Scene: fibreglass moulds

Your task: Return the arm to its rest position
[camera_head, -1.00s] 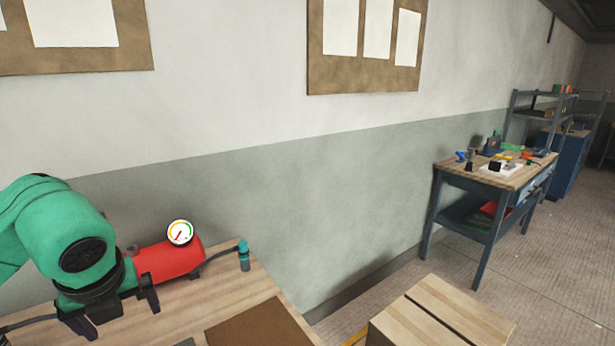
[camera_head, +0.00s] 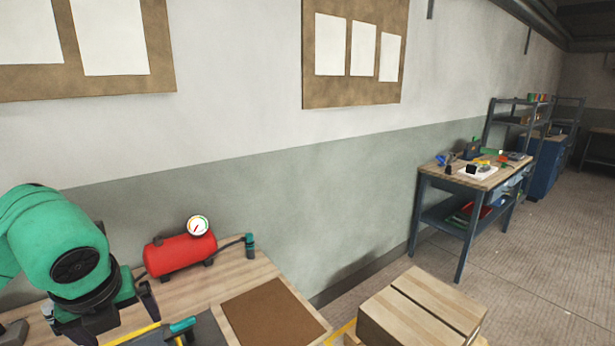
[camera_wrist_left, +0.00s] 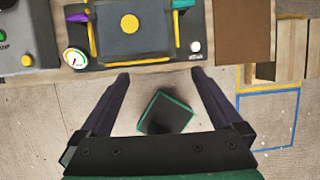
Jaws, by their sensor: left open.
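My left arm is green and enters the head view from the left, over the near left part of the wooden workbench (camera_head: 215,285). Its dark left gripper (camera_head: 112,322) shows at the lower left, apart from the red air tank. In the left wrist view the two dark fingers (camera_wrist_left: 161,78) are spread wide with nothing between them. Their tips point at the bench's front edge, with floor below the gap. My right gripper is not in view.
A red tank (camera_head: 180,254) with a gauge (camera_head: 198,226) stands on the bench, beside a brown mat (camera_head: 273,312) and a teal-capped bottle (camera_head: 249,246). A wooden crate (camera_head: 420,312) stands right of the bench. A blue worktable (camera_head: 470,180) is farther right. Floor between is clear.

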